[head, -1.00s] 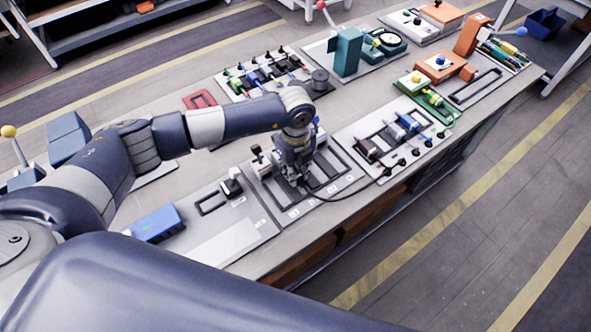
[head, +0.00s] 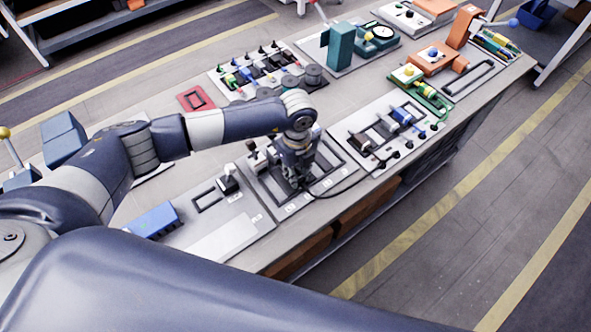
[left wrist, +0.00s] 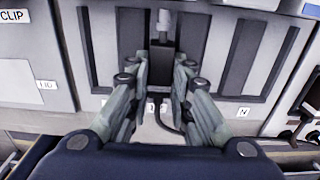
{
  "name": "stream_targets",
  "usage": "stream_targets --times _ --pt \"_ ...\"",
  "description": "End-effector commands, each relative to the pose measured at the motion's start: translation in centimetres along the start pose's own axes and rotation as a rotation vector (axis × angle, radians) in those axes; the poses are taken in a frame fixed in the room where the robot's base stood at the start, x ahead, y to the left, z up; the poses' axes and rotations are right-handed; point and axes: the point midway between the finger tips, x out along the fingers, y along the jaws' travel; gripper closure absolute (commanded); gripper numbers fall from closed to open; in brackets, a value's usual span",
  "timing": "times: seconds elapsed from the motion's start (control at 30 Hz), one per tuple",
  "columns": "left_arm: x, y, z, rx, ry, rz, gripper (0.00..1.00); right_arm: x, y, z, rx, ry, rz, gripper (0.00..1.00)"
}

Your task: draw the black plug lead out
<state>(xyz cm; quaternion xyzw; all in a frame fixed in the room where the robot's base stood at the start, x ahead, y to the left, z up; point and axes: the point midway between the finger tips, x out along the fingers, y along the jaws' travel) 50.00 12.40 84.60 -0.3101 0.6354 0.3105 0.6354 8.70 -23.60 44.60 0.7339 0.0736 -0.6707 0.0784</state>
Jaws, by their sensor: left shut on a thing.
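My left gripper (head: 296,180) is low over the grey slotted panel (head: 262,188) in the middle of the table. In the left wrist view its two fingers (left wrist: 160,68) are shut on the black plug (left wrist: 161,62), one on each side. The plug lies in line with a dark middle slot, with a pale grey piece (left wrist: 163,19) just beyond it. I cannot tell how deep the plug sits. Its black lead (head: 345,190) curves from under the gripper to the right, toward the neighbouring panel. The lead's near end also shows between the fingers (left wrist: 168,122). My right gripper is out of view.
A white panel (head: 350,130) with blocks and black knobs stands to the right. A blue box (head: 153,221) lies on the left. A teal post (head: 341,46) and a red frame (head: 196,98) stand farther back. The table's front edge is close to the gripper.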

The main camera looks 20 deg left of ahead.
Motion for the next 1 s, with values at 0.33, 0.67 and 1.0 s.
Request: stream_targets --times 0.33,0.67,1.0 --pt "0.0 0.0 0.0 0.0 0.0 0.0 0.71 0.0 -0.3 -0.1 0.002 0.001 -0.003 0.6" --pt "0.0 0.0 0.0 0.0 0.0 0.0 0.57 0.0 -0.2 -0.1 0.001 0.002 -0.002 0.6" --pt "-3.6 -0.1 0.1 0.002 -0.002 -0.004 0.57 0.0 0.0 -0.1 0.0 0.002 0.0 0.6"
